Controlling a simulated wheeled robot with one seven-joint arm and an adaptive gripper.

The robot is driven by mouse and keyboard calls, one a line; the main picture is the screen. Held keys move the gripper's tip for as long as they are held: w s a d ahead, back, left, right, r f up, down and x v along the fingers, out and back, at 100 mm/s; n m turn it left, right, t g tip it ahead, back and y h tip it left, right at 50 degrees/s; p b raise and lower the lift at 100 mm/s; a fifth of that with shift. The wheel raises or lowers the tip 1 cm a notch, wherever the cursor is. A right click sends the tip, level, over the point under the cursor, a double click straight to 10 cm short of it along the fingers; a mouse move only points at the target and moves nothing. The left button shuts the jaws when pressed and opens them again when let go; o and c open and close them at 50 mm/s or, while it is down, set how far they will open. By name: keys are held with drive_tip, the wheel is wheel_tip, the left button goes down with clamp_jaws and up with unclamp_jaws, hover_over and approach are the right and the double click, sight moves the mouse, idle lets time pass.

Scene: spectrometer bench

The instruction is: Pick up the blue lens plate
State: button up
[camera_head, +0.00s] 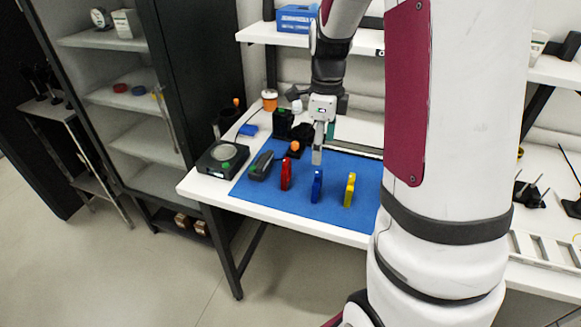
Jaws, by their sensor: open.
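The blue lens plate (317,186) stands upright on the blue mat (262,195), between a red plate (286,174) on its left and a yellow plate (349,190) on its right. My gripper (317,158) points down just above and behind the blue plate in the picture. It is open and holds nothing. I cannot tell the exact gap between its fingertips and the plate. The fingers overlap in this view, so their spread is hard to see.
A black device with a round dial (222,158) and a dark handheld item (261,165) lie left of the plates. Black blocks and an orange-capped item (295,147) stand behind. My arm hides the bench's right part. The mat's front strip is clear.

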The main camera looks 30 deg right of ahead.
sight(318, 172)
wheel_tip(318, 172, down, 8)
drive_tip(key=shift+f, duration=0.15)
drive_tip(key=shift+s+a+f+p, duration=0.1)
drive_tip(key=shift+f+p, duration=0.2)
drive_tip(key=shift+f, duration=1.05)
drive_tip(key=shift+a+f+p, duration=0.1)
drive_tip(key=shift+f+p, duration=0.2)
drive_tip(key=shift+f, duration=1.05)
drive_tip(key=c, duration=1.3)
